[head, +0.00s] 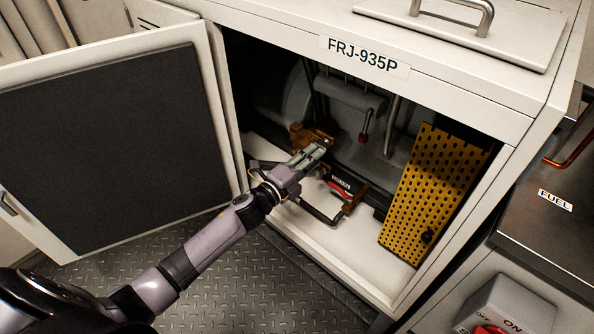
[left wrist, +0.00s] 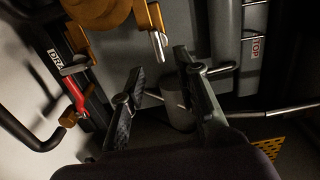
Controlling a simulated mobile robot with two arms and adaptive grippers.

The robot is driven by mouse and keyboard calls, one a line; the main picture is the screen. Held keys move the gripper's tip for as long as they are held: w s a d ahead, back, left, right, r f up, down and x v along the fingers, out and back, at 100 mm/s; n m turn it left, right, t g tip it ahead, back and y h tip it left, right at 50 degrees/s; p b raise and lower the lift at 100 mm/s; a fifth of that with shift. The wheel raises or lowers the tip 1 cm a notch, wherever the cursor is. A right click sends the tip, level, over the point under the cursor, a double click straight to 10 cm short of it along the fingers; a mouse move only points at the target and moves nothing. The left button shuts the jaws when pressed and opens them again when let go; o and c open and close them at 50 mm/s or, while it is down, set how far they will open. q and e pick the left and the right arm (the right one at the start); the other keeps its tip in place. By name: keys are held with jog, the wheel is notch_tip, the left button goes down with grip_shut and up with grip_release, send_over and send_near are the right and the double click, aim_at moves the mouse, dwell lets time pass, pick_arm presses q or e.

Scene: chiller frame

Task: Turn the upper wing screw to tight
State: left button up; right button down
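My left gripper (head: 315,152) reaches into the open cabinet, beside an orange-brown bracket (head: 303,135). In the left wrist view, its two dark fingers (left wrist: 160,68) are spread apart with nothing gripped between them. A round orange part (left wrist: 100,12) and an orange arm with a bright metal end (left wrist: 160,42) lie just beyond the fingertips. A grey cylinder and thin metal rods (left wrist: 178,100) show behind the fingers. I cannot make out for sure which part is the upper wing screw; it may be hidden by the gripper. My right gripper is not in view.
The cabinet door (head: 100,140) stands open at left. A yellow perforated panel (head: 432,190) stands at the opening's right. A red lever (head: 340,190) and a black bent handle (head: 318,215) are below the gripper.

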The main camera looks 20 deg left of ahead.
pick_arm(q)
jog(key=v, duration=0.7)
jog(key=shift+s, duration=0.2)
